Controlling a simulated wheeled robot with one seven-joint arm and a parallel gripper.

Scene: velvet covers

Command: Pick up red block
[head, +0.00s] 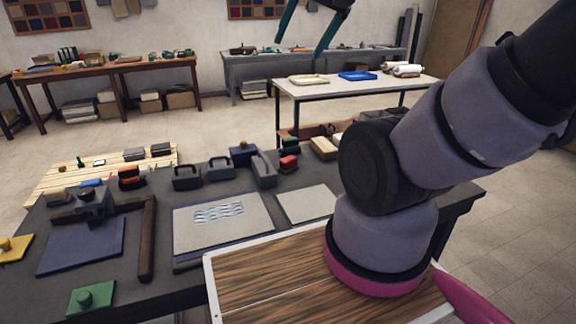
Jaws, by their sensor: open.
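A small red block (288,162) sits near the far right part of the dark grey workbench (160,180). A dark green block stands right behind it, and a grey block-shaped tool (264,169) is close on its left. My gripper (299,48) shows at the top of the head view with two long teal fingers spread apart. It is open and empty, high above the bench and well away from the red block. The block's lower side is partly hard to make out.
Grey handled blocks (187,177) and a navy block (242,154) stand left of the red block. Flat grey panels (305,204) lie nearer, with bare bench around. A white-topped table (330,88) with a blue tray (357,75) stands behind.

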